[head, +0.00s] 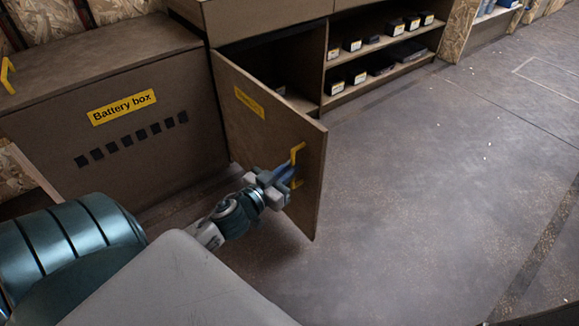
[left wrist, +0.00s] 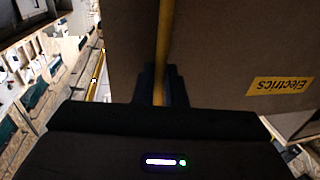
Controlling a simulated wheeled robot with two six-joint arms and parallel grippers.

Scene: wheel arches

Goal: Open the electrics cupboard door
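The electrics cupboard door (head: 245,135) stands swung well out from the cupboard in the head view, with a dark gap (head: 285,65) behind it. Its yellow label shows upside down as "Electrics" in the left wrist view (left wrist: 281,86). A yellow bar handle (head: 297,152) sits near the door's free edge. My left gripper (head: 284,174) is at this handle, its fingers on both sides of the bar. The left wrist view shows the yellow handle (left wrist: 163,50) running between the dark fingers, which look closed on it. My right gripper is not in view.
The battery box (head: 60,125) stands left of the door, with a yellow handle (head: 7,75) at its far left. Open shelves (head: 375,60) with several dark boxes stand right of the cupboard. The floor (head: 430,190) to the right of the door is clear.

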